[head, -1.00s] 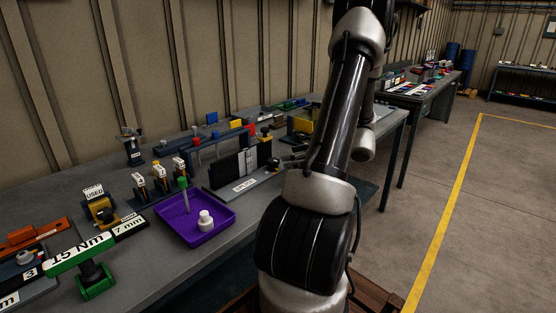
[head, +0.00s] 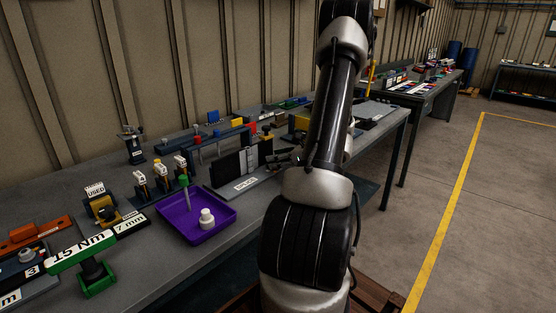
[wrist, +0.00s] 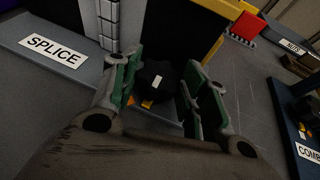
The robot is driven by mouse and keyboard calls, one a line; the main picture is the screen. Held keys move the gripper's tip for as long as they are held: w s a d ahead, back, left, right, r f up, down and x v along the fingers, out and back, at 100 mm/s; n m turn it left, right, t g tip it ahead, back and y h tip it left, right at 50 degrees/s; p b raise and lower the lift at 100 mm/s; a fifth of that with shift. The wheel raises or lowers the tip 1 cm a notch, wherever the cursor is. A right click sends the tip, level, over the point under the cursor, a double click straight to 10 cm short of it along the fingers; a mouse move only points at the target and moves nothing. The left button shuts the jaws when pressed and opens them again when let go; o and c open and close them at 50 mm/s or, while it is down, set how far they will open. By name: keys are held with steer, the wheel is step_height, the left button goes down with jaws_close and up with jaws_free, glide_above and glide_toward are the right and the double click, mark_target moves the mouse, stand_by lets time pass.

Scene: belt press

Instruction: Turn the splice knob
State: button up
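The splice fixture (head: 246,181), a grey base with a SPLICE label and dark upright plates, stands on the bench in the head view. Its label plate (wrist: 53,49) shows at upper left in the wrist view. The splice knob (wrist: 159,80), black with a white mark on top, is in the middle of the wrist view. My gripper (wrist: 163,87) is open, with one green-padded finger on each side of the knob. Some gap shows beside the knob; I cannot tell whether either finger touches it.
A purple tray (head: 226,222) with a white knobbed piece (head: 207,218) and a green-topped post (head: 185,194) sits left of the fixture. A blue-edged COMB station (wrist: 299,128) is at right.

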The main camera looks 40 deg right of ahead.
steer(key=c, duration=0.4)
steer(key=shift+o, duration=0.2)
steer(key=shift+d+n+g+y, duration=0.2)
steer(key=shift+n+g+y, duration=0.5)
steer(key=shift+n+y, duration=0.95)
steer(key=o, duration=1)
steer(key=v, duration=1.2)
